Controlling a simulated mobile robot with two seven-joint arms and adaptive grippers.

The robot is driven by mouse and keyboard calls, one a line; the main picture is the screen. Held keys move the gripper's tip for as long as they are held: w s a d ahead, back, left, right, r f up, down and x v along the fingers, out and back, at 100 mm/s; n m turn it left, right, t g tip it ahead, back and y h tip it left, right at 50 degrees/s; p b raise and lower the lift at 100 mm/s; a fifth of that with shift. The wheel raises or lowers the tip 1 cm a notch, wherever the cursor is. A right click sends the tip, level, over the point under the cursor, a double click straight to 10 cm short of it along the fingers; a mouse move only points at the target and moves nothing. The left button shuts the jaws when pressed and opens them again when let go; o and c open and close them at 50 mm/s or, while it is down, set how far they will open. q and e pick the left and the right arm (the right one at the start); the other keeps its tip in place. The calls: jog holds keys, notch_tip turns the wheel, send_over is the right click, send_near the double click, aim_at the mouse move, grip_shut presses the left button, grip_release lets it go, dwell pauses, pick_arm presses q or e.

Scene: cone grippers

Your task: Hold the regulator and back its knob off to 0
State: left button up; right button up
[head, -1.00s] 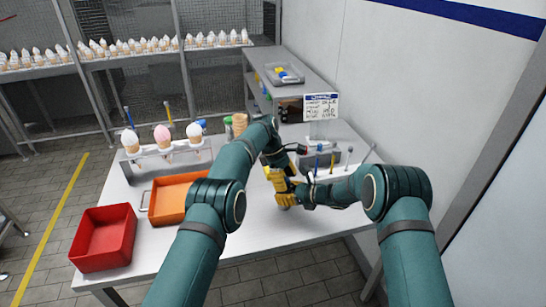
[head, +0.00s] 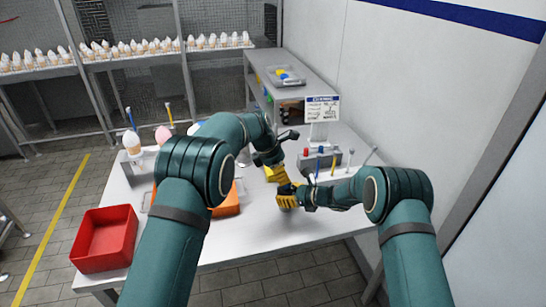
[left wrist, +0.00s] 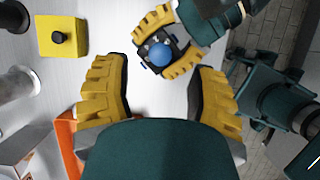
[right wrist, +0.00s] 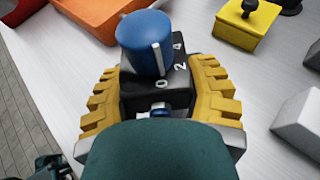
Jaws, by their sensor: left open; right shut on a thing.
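The regulator is a black block (right wrist: 170,100) with a blue knob (right wrist: 145,42) on top and numbers 0, 2 and 4 on its face. The knob's white line points near the 0, seemingly between 0 and 2. My right gripper (right wrist: 156,72) is shut on the regulator block and holds it over the table's front part. The knob also shows in the left wrist view (left wrist: 162,54). My left gripper (left wrist: 160,78) is open and empty. Its fingers are spread wide, facing the knob, which lies beyond the fingertips and is not touched.
A yellow box with a black button (left wrist: 60,37) stands beside the grippers. An orange tray (head: 226,205) is partly hidden by my left arm. A red bin (head: 105,238) is at the table's left corner. A grey rack with a sign (head: 322,108) stands behind.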

pick_arm(q)
jog(key=v, duration=0.7)
jog(key=shift+c, duration=1.3)
jog(key=shift+s+a+f+n+t+h, duration=1.2)
jog(key=shift+f+h, duration=0.3)
jog(key=shift+h, duration=0.3)
jog(key=x, duration=1.1)
jog(key=shift+w, duration=0.25)
jog(key=shift+o, duration=0.2)
grip_shut()
